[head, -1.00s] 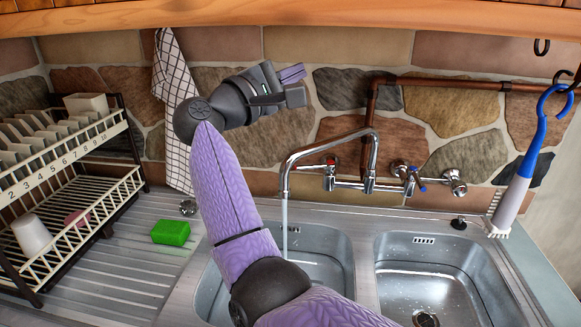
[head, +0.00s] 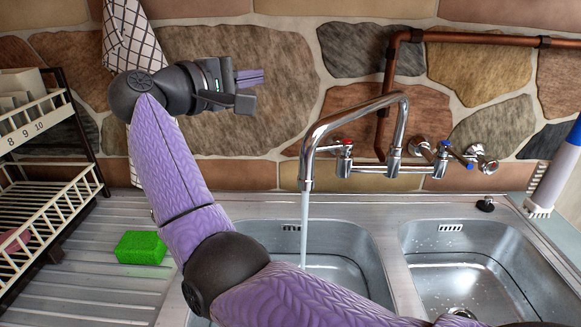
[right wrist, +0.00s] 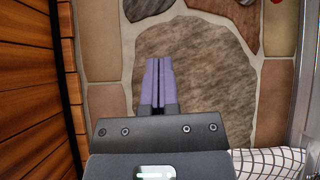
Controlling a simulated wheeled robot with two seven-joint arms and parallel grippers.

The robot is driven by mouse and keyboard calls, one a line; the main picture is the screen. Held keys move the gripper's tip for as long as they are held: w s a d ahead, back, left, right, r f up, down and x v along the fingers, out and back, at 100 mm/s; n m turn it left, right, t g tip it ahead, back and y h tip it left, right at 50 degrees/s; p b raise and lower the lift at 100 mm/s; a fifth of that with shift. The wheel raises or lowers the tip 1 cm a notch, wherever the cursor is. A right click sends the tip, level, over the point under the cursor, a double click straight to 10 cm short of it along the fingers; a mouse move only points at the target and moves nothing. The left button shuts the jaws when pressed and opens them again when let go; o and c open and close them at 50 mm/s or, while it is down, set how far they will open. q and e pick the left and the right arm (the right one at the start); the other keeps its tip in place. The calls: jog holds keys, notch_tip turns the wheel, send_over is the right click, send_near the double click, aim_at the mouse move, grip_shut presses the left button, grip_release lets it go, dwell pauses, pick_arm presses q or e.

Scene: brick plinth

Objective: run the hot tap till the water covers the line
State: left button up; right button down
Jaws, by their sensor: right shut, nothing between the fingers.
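Water (head: 305,225) runs in a thin stream from the chrome spout (head: 308,150) into the left basin (head: 352,255). My right arm covers part of the left basin. My left gripper is out of view.
A right basin (head: 470,265) is beside the left one. A green sponge (head: 140,248) lies on the ribbed drainer. A dish rack (head: 50,205) stands at the left. A checked towel (head: 128,40) hangs behind my right arm. A brush (head: 552,180) is at the far right.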

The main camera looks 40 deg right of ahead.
aim_at(329, 149)
notch_tip(329, 149, down, 16)
jog(key=w+b, duration=0.2)
jog(key=b, duration=0.9)
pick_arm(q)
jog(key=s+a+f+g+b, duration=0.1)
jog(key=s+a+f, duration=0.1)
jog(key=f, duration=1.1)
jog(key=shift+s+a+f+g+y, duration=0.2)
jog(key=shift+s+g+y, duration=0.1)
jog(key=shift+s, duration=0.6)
pick_arm(e)
jog(key=s+d, duration=0.3)
jog(key=d, duration=0.6)
jog(key=shift+r+n, duration=0.4)
jog(key=shift+r, duration=0.05)
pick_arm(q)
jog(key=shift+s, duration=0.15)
pick_arm(e)
jog(key=shift+w+d, duration=0.1)
